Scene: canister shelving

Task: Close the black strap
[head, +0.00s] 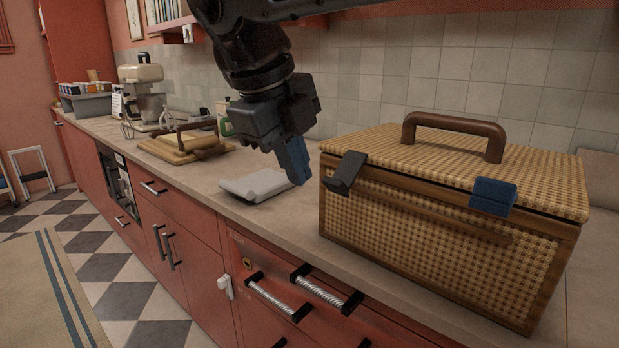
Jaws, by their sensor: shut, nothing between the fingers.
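A wicker basket (420,223) with a brown handle (455,124) stands on the counter at the right, its lid down or nearly down. The black strap (346,172) is at the left of the basket's front edge and sticks outward from the lid, tilted, not flat against the front. A blue strap (493,196) is at the right of the front edge and also juts out. My gripper (298,172) is shut and empty, just left of the basket and the black strap, above the counter. It appears apart from the strap.
A folded grey cloth (256,187) lies on the counter (290,220) below my gripper. A wooden board (180,149) with a rolling pin and a stand mixer (143,92) are farther left. A tiled wall (400,80) is behind the basket.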

